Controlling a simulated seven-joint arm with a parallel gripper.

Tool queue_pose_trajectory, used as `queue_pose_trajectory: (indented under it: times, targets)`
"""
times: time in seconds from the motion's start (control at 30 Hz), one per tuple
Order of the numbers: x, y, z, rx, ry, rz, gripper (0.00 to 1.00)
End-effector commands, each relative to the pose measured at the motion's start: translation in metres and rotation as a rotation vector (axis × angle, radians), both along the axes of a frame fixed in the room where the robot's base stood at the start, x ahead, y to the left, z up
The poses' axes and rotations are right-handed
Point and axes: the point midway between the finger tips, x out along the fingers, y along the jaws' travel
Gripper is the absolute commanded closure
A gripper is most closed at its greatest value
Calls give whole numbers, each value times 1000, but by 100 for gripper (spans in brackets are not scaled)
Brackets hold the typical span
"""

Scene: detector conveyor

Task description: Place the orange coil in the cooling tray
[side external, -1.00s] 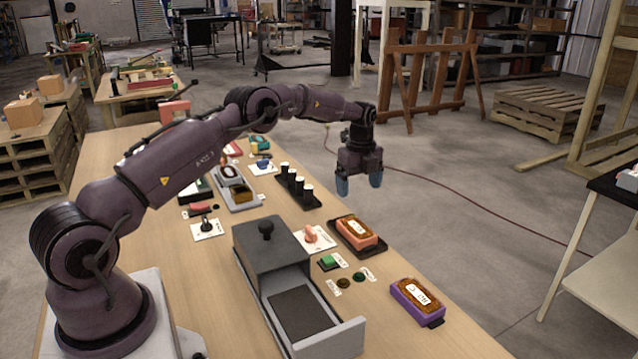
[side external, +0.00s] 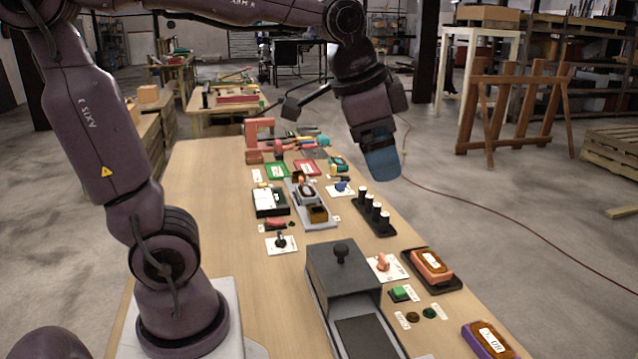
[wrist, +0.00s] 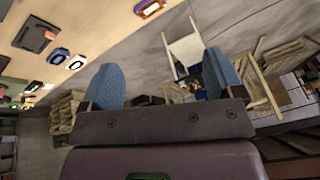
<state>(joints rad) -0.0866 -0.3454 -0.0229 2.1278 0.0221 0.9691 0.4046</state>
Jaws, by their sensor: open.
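An orange block with a brown top and white label (side external: 432,264), which looks like the orange coil, sits in a shallow dark tray (side external: 452,286) on the right side of the bench. I cannot tell whether this dark tray is the cooling tray. A grey tray (side external: 329,222) with a dark-ringed piece and a brown block stands farther back. My gripper (side external: 384,165) is raised above the bench, behind and apart from the orange block, pointing down. In the wrist view its two blue fingers (wrist: 162,82) are spread wide with nothing between them.
A purple block (side external: 488,340) lies at the near right edge. A dark rack of black cylinders with white tops (side external: 373,212) stands below my gripper. Switches and a green button (side external: 401,293) lie between.

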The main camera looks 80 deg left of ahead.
Motion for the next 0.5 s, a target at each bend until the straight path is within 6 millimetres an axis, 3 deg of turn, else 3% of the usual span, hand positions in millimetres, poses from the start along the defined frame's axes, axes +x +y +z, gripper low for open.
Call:
queue_pose_trajectory:
  times: [0.03, 0.2, 0.33, 0.5]
  targets:
    - [-23, -6, -3, -33, -32, 56, 13]
    - [-71, -17, -23, -141, -89, 222, 13]
    - [-88, -21, -34, -187, -109, 287, 13]
    - [-92, -21, -37, -201, -113, 308, 13]
